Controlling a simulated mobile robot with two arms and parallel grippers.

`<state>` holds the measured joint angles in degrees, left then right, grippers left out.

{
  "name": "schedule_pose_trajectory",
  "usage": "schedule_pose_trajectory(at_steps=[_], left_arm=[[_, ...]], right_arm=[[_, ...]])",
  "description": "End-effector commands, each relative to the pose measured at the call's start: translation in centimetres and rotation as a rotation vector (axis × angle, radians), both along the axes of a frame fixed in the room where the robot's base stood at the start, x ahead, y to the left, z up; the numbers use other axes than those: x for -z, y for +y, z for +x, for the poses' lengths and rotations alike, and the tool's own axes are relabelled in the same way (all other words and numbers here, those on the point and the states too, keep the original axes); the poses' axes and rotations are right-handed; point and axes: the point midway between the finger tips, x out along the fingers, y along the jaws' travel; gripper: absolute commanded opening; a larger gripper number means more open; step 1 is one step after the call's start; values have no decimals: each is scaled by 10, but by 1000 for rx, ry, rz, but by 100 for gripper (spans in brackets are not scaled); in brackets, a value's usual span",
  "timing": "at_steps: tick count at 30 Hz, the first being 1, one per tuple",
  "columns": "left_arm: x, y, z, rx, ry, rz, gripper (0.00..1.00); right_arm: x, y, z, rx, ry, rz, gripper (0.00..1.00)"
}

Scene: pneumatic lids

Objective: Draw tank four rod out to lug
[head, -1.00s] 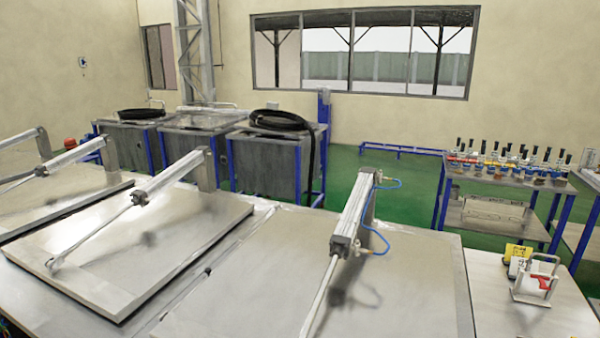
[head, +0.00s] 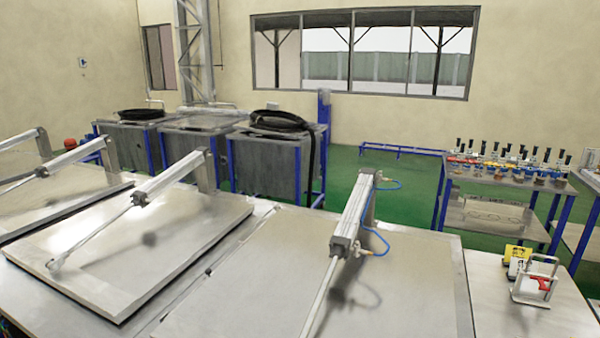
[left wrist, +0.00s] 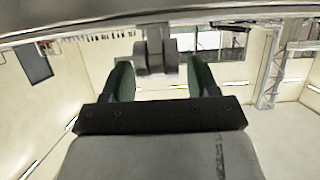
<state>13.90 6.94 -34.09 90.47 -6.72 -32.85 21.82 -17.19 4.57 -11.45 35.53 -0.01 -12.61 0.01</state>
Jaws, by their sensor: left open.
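In the head view, the nearest pneumatic cylinder (head: 354,212) slants over a flat metal lid (head: 425,260), with blue hoses at both ends. Its bright rod (head: 320,295) runs down towards the bottom edge, where its end is out of view. No tank number is legible. In the left wrist view, my left gripper (left wrist: 160,64) is open. Its two dark fingers stand on either side of a grey round fitting (left wrist: 155,62) that hangs from a stem under a metal edge. Gaps show between the fitting and both fingers. My right gripper is not in view.
More cylinders, such as one (head: 175,177), stand over lids to the left. A small frame with a red part (head: 537,285) and yellow items (head: 516,260) sit on the right bench. Green floor lies behind.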

Motion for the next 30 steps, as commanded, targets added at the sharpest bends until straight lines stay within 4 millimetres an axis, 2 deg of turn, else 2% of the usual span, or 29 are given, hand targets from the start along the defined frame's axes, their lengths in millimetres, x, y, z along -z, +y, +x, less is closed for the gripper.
schedule_pose_trajectory(at_steps=[18, 24, 30], left_arm=[[-22, 18, -41, -1, -1, 1, 60], [-25, 21, -49, 0, -3, 0, 60], [-24, 21, -50, 0, -3, 0, 60]], right_arm=[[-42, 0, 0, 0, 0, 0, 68], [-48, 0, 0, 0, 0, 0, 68], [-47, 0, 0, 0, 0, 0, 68]])
